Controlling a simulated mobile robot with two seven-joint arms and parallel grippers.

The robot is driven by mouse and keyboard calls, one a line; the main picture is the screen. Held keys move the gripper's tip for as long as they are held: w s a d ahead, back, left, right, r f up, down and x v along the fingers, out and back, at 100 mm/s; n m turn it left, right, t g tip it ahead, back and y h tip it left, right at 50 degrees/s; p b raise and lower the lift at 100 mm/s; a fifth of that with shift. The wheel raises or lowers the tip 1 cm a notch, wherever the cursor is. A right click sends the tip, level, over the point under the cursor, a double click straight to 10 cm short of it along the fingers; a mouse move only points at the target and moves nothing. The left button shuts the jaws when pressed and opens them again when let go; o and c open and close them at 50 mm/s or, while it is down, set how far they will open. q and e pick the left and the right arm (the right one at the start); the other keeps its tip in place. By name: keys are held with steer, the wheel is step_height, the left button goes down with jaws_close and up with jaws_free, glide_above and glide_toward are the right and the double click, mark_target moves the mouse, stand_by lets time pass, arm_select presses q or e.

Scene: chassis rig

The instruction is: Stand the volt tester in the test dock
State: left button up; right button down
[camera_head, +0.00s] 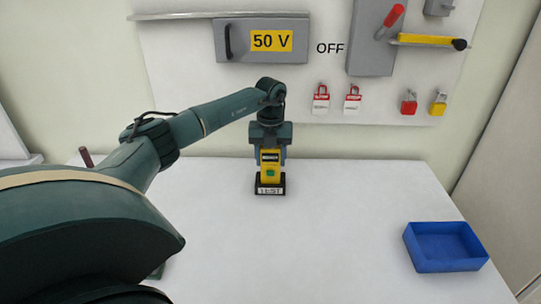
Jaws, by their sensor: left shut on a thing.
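The yellow volt tester (270,173) with a dark screen and a green button stands upright at the black test dock (270,190), which carries a white TEST label. Its lower end meets the dock, but I cannot tell whether it is fully seated. My left gripper (270,152) comes down from above and is shut on the tester's upper part. The gripper hides the tester's top. My right gripper is not in view.
A blue open bin (444,247) stands at the right of the white table (330,240). The wall panel above holds a grey 50 V box (262,40), a red-handled switch (388,22) beside OFF, and several padlocks (353,99). The table between dock and bin is clear.

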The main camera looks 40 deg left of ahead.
arm_select(q)
steer(key=shift+f, duration=0.25)
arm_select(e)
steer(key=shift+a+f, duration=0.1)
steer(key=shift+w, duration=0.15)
arm_select(q)
steer(key=o, duration=1.2)
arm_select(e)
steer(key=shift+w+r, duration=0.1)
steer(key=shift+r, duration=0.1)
arm_select(q)
steer(key=shift+o, duration=0.2)
step_height(320, 180, up, 6)
steer(key=shift+r+b, duration=0.25)
steer(key=shift+b, duration=0.25)
steer(key=shift+r, duration=0.5)
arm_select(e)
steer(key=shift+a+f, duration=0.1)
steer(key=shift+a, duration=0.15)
